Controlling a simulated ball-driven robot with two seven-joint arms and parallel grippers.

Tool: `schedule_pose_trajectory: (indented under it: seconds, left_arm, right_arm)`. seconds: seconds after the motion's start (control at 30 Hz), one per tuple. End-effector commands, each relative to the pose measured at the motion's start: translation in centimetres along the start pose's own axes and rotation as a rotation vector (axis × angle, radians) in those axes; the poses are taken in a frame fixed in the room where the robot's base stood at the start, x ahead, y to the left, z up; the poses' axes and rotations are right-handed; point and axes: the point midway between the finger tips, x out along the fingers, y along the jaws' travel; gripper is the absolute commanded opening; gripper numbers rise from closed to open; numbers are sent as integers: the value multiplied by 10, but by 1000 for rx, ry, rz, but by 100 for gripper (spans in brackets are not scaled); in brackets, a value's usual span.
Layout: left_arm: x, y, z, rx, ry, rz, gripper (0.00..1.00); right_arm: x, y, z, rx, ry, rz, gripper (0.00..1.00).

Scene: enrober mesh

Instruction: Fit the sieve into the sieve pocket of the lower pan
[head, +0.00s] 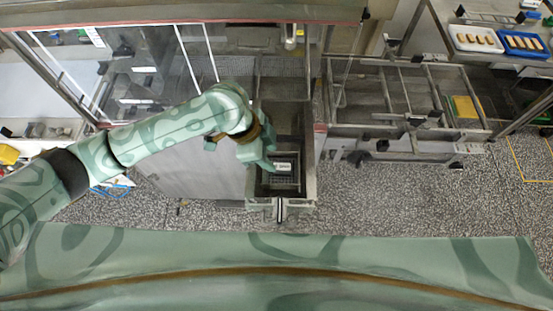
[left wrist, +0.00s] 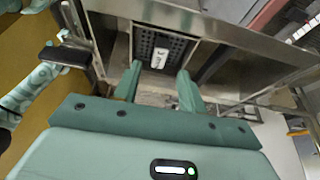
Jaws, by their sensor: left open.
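The sieve, a dark perforated plate (left wrist: 147,46) with a pale handle or label block (left wrist: 161,58), lies inside the metal lower pan (left wrist: 120,47). In the head view the sieve (head: 284,182) shows low in the narrow steel pan (head: 310,185). I cannot tell whether it is seated in its pocket. My left gripper (head: 268,166) is over the pan's left side, close to the sieve. In the left wrist view its two fingers (left wrist: 160,70) are apart and empty, with the pale block beyond and between their tips. My right gripper is not in view.
A steel wall panel (head: 195,160) stands left of the pan. A metal frame with rails (head: 400,95) stands to the right. White and blue trays (head: 522,43) lie on the far right table. The speckled floor (head: 400,200) at the front right is clear.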

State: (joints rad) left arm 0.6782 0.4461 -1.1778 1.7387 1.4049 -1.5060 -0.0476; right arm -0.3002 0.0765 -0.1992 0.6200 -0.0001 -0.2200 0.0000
Motion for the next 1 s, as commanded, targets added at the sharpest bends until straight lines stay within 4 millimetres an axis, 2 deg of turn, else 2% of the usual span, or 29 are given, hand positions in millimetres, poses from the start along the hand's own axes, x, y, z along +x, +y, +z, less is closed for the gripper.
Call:
schedule_pose_trajectory:
  seconds: [0.03,0.13,0.33,1.0]
  left_arm:
    - [-13,-1,0,3,-1,-4,41]
    - [-34,0,0,3,-1,-2,41]
    - [-56,0,0,0,-1,0,41]
    - [-57,3,-4,4,13,-9,41]
  right_arm:
    - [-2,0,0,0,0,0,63]
    - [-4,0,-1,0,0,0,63]
    - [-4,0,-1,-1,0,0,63]
    - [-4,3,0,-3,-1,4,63]
